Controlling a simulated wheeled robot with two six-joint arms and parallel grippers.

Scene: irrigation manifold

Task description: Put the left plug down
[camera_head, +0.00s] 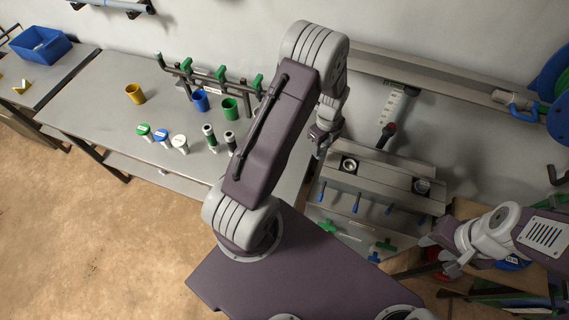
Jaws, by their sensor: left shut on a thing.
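My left gripper (321,146) hangs beside the metal fixture at the wall, below the raised forearm. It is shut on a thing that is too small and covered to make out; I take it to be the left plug. My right gripper (440,256) is at the right, its fingers apart and apparently empty. On the grey table stand two dark cylinders with green bands, one left (209,137) and one right (230,142). I cannot tell whether they are plugs.
Green (143,130), blue (161,134) and white (180,142) capped pieces stand on the table. Yellow (135,93), blue (200,101) and green (229,108) cups stand behind them. A pipe manifold (205,77) has green handles. The table's front left is clear.

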